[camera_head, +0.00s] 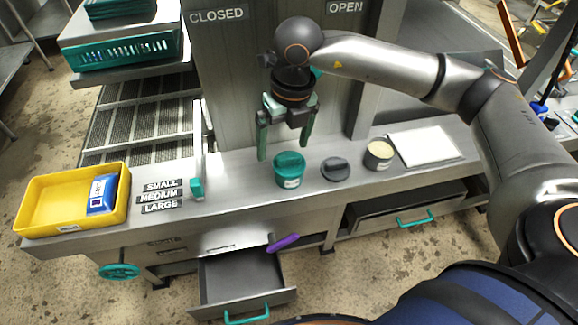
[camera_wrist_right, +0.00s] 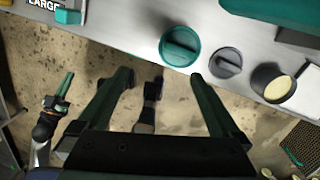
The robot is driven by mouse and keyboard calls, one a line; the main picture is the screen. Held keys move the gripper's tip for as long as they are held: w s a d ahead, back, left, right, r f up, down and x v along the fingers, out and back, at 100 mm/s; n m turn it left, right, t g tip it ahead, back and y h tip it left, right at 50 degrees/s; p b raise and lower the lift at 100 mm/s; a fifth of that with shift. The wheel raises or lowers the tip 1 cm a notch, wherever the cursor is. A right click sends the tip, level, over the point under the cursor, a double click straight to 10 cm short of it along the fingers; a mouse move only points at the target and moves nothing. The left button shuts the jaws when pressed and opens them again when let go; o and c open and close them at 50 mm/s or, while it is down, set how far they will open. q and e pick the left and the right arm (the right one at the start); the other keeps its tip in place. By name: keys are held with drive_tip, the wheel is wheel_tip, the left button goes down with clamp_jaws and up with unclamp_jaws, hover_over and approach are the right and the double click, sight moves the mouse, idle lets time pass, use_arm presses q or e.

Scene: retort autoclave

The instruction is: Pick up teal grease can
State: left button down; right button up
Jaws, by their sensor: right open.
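The teal grease can (camera_head: 289,178) stands upright on the steel counter, its teal lid on and a white label on its front. In the right wrist view the teal can (camera_wrist_right: 180,46) shows from above, beyond the fingertips. My right gripper (camera_head: 284,148) is open and empty, its green fingers pointing down just behind and above the can in the head view. The same right gripper (camera_wrist_right: 160,78) shows apart from the can in the wrist view. What looks like my left gripper (camera_wrist_right: 62,92) shows at the wrist view's left; its opening is unclear.
A dark lid (camera_head: 335,169) and an open can with cream contents (camera_head: 379,155) stand right of the teal can. A white sheet (camera_head: 425,146) lies further right. A yellow bin (camera_head: 120,198) sits at left. An open drawer (camera_head: 243,278) juts out below, near a purple handle (camera_head: 284,242).

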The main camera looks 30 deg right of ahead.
sight(289, 163)
drive_tip(key=shift+m+h, duration=0.3)
drive_tip(key=shift+h, duration=0.2)
drive_tip(key=f, duration=0.3)
drive_tip(key=w+d+f, duration=0.1)
drive_tip(key=f, duration=0.3)
drive_tip(key=w+d+f, duration=0.1)
drive_tip(key=f, duration=0.3)
drive_tip(key=shift+w+d+f+p, duration=0.2)
drive_tip(key=shift+d+p, duration=0.05)
drive_tip(key=shift+p, duration=0.15)
drive_tip(key=c, duration=1.2)
